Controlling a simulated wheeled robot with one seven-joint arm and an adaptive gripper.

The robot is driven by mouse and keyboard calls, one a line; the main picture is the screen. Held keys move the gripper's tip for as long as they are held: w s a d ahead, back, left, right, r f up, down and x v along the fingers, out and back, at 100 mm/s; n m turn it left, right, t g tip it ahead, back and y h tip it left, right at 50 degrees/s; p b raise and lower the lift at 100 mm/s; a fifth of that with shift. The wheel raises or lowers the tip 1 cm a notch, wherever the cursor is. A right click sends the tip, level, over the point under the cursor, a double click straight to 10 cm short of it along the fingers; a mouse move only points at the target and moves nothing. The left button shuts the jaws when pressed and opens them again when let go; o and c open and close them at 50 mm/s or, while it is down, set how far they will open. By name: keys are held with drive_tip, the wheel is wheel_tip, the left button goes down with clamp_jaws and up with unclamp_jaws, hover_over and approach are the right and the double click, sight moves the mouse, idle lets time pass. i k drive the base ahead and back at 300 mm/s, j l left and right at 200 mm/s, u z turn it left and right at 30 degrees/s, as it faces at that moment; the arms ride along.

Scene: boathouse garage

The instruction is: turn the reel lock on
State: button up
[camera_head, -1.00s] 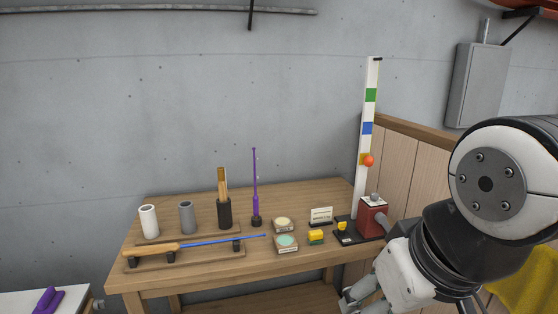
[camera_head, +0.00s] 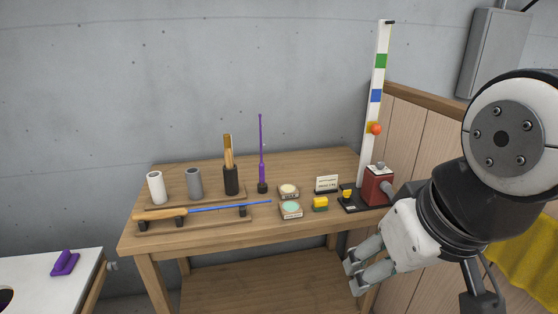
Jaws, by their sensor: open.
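A red box-shaped unit (camera_head: 377,186) with a grey knob on top and a grey part on its right side stands on a black base (camera_head: 362,204) at the table's right end. A small yellow piece (camera_head: 347,194) sits on the same base; I cannot tell which part is the reel lock. A tall white post (camera_head: 376,90) with green, blue and yellow bands and an orange ball rises behind it. My gripper (camera_head: 351,274) is open and empty, below and in front of the red unit, near the table's front right corner, apart from it.
The wooden table (camera_head: 215,238) holds a white cup (camera_head: 156,188), a grey cup (camera_head: 194,184), a black holder (camera_head: 231,180), a purple rod (camera_head: 262,155), a blue rod on a rack, two round-topped pads and a yellow block (camera_head: 320,204). A wooden panel stands right.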

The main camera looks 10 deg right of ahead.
sight(346, 193)
drive_tip(key=i+l, duration=0.25)
drive_tip(key=l, duration=0.15)
drive_tip(key=i+l, duration=0.25)
drive_tip(key=l, duration=0.15)
drive_tip(key=i+l, duration=0.3)
drive_tip(key=l+u, duration=0.05)
